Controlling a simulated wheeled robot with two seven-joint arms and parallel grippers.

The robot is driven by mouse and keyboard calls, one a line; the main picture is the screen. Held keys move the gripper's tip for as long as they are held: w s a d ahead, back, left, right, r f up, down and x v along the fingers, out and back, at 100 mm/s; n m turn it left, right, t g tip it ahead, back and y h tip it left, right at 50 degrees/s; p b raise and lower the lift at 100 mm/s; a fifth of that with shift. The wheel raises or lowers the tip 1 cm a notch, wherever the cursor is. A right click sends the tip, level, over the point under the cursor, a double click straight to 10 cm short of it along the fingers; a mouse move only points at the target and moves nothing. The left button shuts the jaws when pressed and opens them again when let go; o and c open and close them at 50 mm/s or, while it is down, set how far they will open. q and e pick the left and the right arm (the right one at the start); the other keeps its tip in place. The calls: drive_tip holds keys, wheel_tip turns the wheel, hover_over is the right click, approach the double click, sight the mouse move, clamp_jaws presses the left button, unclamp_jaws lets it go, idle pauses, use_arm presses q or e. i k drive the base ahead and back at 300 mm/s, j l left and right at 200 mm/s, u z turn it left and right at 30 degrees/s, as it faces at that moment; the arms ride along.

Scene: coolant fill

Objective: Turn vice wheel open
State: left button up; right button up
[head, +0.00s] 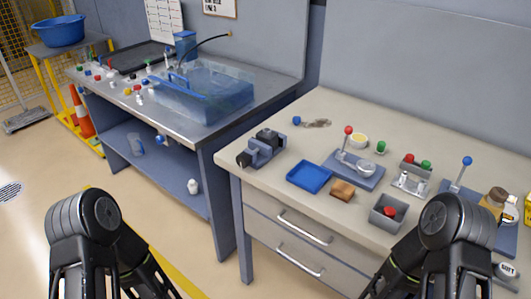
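A small dark grey vice (262,148) sits at the left front corner of the beige workbench. A dark block-like part (243,159) sticks out at its front left end; I cannot tell whether this is the wheel. The jaw gap is too small to read. My two arms come in at the bottom left and bottom right, well apart from the vice. Only their dark links show; neither gripper's fingertips are in view.
A steel bench with a clear blue tank (205,92) adjoins at left. Floor is clear in front.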

sight(243, 160)
drive_tip(key=l+u, duration=0.2)
drive_tip(key=l, duration=0.25)
drive_tip(key=k+l+u, duration=0.2)
drive_tip(key=l, duration=0.25)
drive_tip(key=k+l+u, duration=0.15)
drive_tip(key=l, duration=0.25)
drive_tip(key=k+l+u, duration=0.2)
drive_tip(key=l, duration=0.25)
drive_tip(key=i, duration=0.1)
